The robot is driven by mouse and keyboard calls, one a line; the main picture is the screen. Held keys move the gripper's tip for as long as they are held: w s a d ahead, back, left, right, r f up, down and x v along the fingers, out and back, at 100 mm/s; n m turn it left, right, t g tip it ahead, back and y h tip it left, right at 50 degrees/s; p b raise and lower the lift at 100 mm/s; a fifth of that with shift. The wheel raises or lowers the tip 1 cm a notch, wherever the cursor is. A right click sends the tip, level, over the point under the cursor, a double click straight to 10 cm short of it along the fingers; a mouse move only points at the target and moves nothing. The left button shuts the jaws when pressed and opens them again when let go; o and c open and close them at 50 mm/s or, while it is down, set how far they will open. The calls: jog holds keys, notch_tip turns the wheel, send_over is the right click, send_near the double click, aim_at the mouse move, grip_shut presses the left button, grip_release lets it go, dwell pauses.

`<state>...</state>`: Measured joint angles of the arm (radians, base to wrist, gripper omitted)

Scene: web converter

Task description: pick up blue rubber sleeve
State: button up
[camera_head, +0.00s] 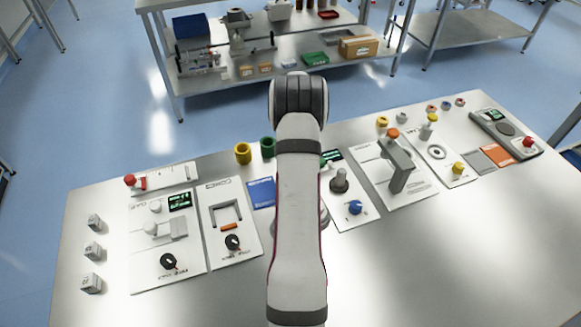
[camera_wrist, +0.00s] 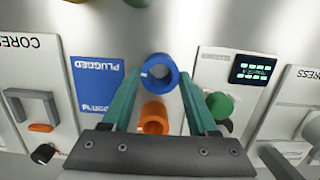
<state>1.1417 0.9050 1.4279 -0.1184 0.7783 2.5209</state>
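The blue rubber sleeve (camera_wrist: 158,74), a short hollow ring, stands on the metal table in the wrist view. My gripper (camera_wrist: 160,76) is open, with its two green fingers spread and one tip on each side of the sleeve in the picture. A narrow gap shows beside the left fingertip; the right tip appears very close to the sleeve. I cannot tell the height of the fingertips above the table. An orange sleeve (camera_wrist: 155,117) also lies between the fingers in the picture, closer to the palm. In the head view, my arm hides the blue sleeve and the gripper.
A green round piece (camera_wrist: 220,105) sits just outside the right finger. A blue card marked PLUGGED (camera_wrist: 96,82) lies left. Yellow (camera_head: 243,153) and green (camera_head: 268,147) sleeves stand left of my arm. Control panels line both sides; the table's front is clear.

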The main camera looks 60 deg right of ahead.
jog(key=c, duration=0.6)
jog(key=shift+r, duration=3)
